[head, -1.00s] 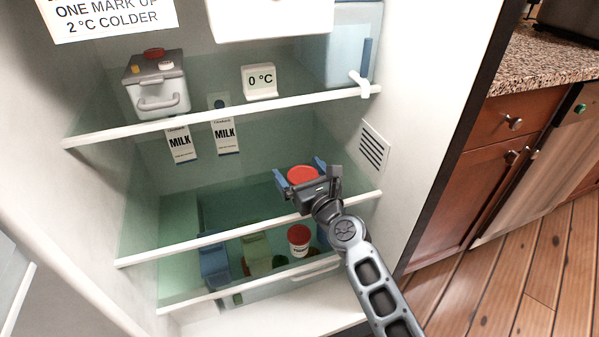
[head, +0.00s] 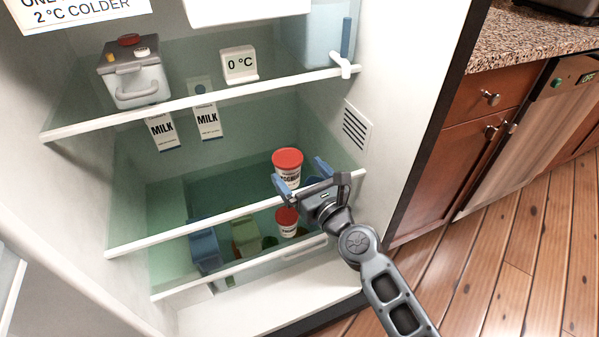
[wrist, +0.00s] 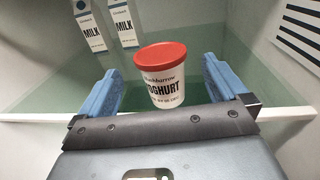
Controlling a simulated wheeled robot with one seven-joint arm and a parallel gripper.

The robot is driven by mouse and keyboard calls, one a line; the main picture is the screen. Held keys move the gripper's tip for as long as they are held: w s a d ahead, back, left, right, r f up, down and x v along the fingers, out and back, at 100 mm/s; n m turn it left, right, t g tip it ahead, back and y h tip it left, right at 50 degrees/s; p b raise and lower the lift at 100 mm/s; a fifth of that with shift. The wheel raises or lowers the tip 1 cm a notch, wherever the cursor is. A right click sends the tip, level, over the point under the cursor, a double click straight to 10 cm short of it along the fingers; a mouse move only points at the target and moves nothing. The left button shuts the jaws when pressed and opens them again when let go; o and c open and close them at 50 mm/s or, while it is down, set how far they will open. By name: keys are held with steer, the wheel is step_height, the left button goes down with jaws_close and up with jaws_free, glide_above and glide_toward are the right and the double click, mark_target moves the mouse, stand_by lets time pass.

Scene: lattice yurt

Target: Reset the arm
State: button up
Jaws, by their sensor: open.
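My gripper (head: 304,176) is open and empty, at the front edge of the middle glass shelf inside the open fridge. Its blue fingers also show in the wrist view (wrist: 161,85), spread wide. A yoghurt tub (head: 287,170) with a red lid stands upright on that shelf, just beyond the fingertips. In the wrist view the yoghurt tub (wrist: 163,78) appears between and beyond the fingers, with clear space to each side. Its base is partly hidden by my gripper.
The middle shelf's front rail (head: 200,233) lies beside my gripper, and the vented right wall (head: 355,128) is close. Milk cartons (head: 207,121) stand behind. A second red-lidded tub (head: 287,222) is below. Floor outside, at right, is clear.

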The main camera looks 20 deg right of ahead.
steer(key=s+d+f+n+g+h, duration=0.1)
steer(key=s+n, duration=1)
steer(key=s, duration=0.5)
steer(key=s+d+f+n+g+h, duration=0.1)
steer(key=s+d+n, duration=0.1)
steer(key=s+n, duration=1.1)
steer(key=s+a+r+n+g, duration=0.1)
steer(key=s+r+n, duration=0.4)
steer(key=s, duration=0.3)
steer(key=s+a+r+n, duration=0.1)
steer(key=s+r+n, duration=0.35)
steer(key=s, duration=0.35)
step_height(320, 180, up, 13)
steer(key=n+p, duration=0.1)
steer(key=p, duration=1.2)
steer(key=shift+s+a+r, duration=0.15)
steer(key=shift+a+r, duration=0.05)
